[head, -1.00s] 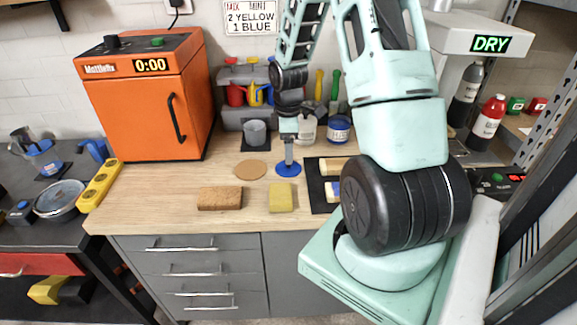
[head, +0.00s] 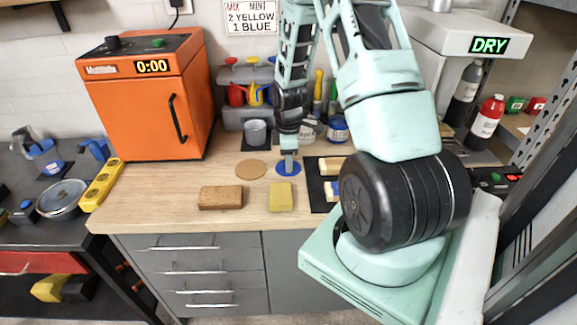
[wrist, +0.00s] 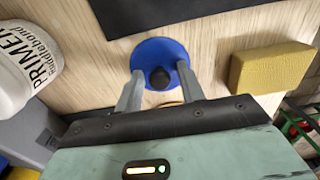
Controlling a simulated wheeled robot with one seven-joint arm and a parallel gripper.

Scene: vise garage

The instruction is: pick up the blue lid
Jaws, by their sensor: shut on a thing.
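The blue lid (head: 283,170) is a round disc on the wooden bench top, right of a round cork mat. In the wrist view the blue lid (wrist: 160,47) shows a dark knob at its middle. My gripper (head: 289,162) points down over it. In the wrist view my gripper (wrist: 159,72) has one finger on each side of the lid, shut on it, with the knob between them. The exact contact is hard to see. The lid looks at or very near bench height.
The cork mat (head: 251,169), a brown block (head: 220,198) and a yellow sponge (head: 281,197) lie close by. A black mat (head: 319,194) with blocks is to the right. A grey cup (head: 255,132) and blue jar (head: 338,130) stand behind. The orange oven (head: 145,110) is at left.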

